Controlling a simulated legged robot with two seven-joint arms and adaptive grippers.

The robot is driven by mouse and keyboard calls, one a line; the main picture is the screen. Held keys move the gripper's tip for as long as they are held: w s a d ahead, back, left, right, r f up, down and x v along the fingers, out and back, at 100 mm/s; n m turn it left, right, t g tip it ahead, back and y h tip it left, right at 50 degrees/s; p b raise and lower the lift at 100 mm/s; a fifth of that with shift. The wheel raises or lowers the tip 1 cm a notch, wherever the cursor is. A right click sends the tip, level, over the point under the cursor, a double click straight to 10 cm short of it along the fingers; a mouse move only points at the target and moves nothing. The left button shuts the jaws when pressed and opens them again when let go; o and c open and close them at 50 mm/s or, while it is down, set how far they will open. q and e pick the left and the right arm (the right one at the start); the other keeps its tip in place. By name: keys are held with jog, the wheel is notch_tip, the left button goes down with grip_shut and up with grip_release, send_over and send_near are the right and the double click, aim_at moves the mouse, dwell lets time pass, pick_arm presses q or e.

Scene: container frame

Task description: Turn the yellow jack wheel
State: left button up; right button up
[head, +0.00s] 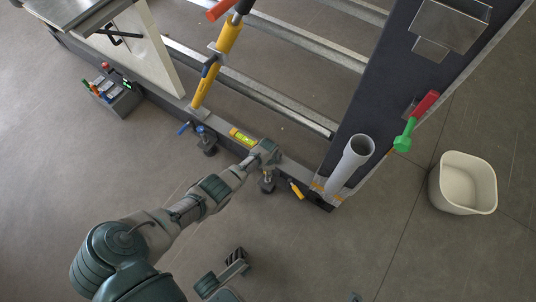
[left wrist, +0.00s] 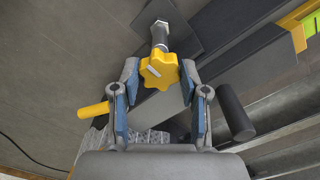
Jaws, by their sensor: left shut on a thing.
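The yellow jack wheel (left wrist: 158,72) is star-shaped and sits on a metal threaded stem in the left wrist view. My left gripper (left wrist: 159,80) has a finger on each side of it and is shut on it. In the head view my left arm reaches from the lower left to the frame's lower beam, and the left gripper (head: 266,152) covers the wheel there. The jack's dark foot (head: 267,185) shows just below the gripper. A part of my right gripper (head: 222,272) shows at the bottom of the head view, too cut off to tell its opening.
A green-yellow spirit level (head: 242,137) lies on the beam beside the gripper. A second jack with a blue handle (head: 200,128) stands to the left. A grey pipe (head: 352,160) and a yellow-black handle (head: 297,190) are to the right. A white bin (head: 465,185) stands on open floor.

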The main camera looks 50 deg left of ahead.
pick_arm(q)
jog(key=o, duration=1.1)
jog(key=shift+a+f, duration=0.1)
jog(key=shift+o, duration=0.2)
notch_tip(320, 180, up, 12)
jog(key=shift+f, duration=0.1)
